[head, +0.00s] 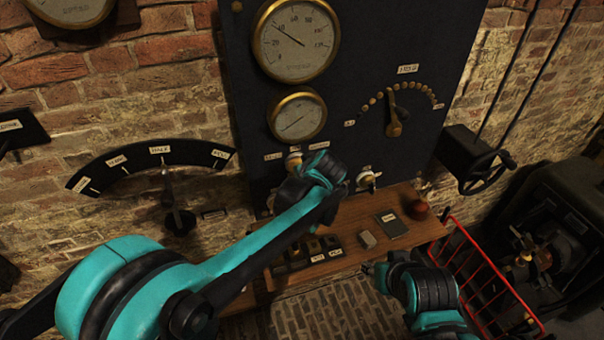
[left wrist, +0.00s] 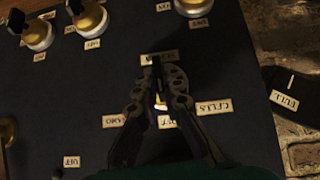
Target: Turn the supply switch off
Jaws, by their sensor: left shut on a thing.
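The supply switch sits on the dark panel (head: 360,60), and my left gripper (head: 290,192) is at it, low on the panel's left side. In the left wrist view my left gripper (left wrist: 159,78) is shut on the switch's dark handle (left wrist: 157,88). A bit of brass (left wrist: 161,106) shows between the fingers. Small labels surround it: a CELLS label (left wrist: 213,107), an OFF label (left wrist: 166,122) partly covered, and one ending in AMO (left wrist: 114,121). The fingers hide which label the handle points at. My right gripper (head: 374,268) hangs before the shelf; its fingers are unclear.
Two knob switches (left wrist: 37,34) (left wrist: 90,18) sit nearby on the panel. A wooden shelf (head: 400,228) juts out below it. A handwheel (head: 487,172) and a red rack (head: 490,275) stand to the right. A lever on an arc scale (head: 150,158) is at the left.

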